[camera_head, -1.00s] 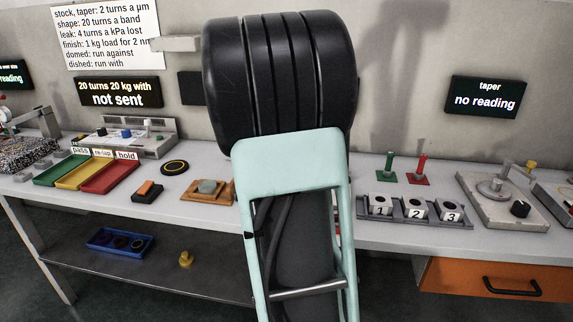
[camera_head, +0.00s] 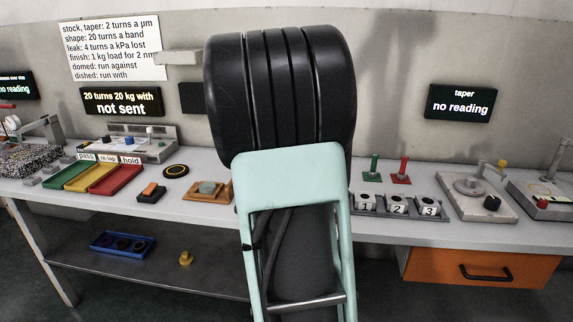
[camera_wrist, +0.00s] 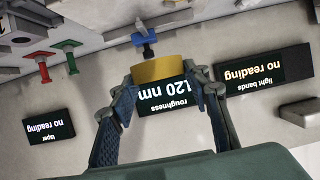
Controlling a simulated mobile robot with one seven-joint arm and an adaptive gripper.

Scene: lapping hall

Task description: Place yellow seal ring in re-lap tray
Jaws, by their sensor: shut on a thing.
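In the wrist view my gripper (camera_wrist: 163,74) is shut on the yellow seal ring (camera_wrist: 160,69), which is held edge-on between the two fingertips. The ring is clear of the wall displays behind it. In the head view my arm hides the gripper and ring. The re-lap tray (camera_head: 89,177) is the yellow, shallow tray at the left of the bench, under the "re-lap" label. It stands between the green pass tray (camera_head: 66,173) and the red hold tray (camera_head: 116,180), and looks empty.
A black disc with a yellow ring mark (camera_head: 176,171), a small orange-and-black block (camera_head: 151,192) and an orange-brown fixture (camera_head: 208,190) lie right of the trays. Numbered blocks (camera_head: 397,206) stand right of my arm. A blue bin (camera_head: 121,244) sits on the lower shelf.

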